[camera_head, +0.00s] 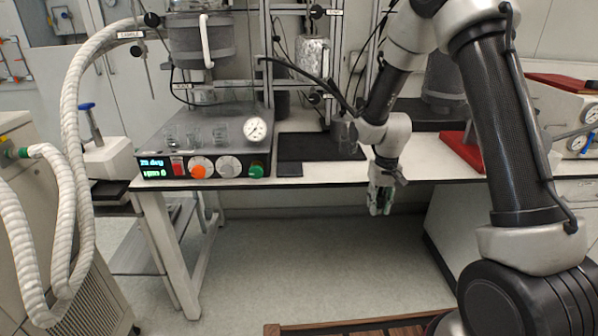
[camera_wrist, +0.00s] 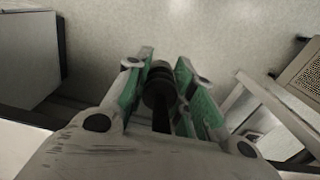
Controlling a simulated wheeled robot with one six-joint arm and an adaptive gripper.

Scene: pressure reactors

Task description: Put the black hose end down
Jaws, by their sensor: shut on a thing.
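My gripper (camera_head: 381,199) hangs in front of the bench's front edge, with its fingertips below the bench top. In the wrist view, my gripper (camera_wrist: 165,72) has its two green-padded fingers on either side of the black hose end (camera_wrist: 160,88), which it holds. The hose end is a dark ribbed piece, with a thinner black part running back toward the palm. Only floor shows beyond it. In the head view the fingers hide the hose end, and I cannot trace its hose there.
The white bench top (camera_head: 408,173) bears a reactor control box (camera_head: 205,143) with dials and a dark flat mat (camera_head: 300,147). A thick pale ribbed hose (camera_head: 70,150) rises at left. The floor (camera_head: 310,265) ahead is clear.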

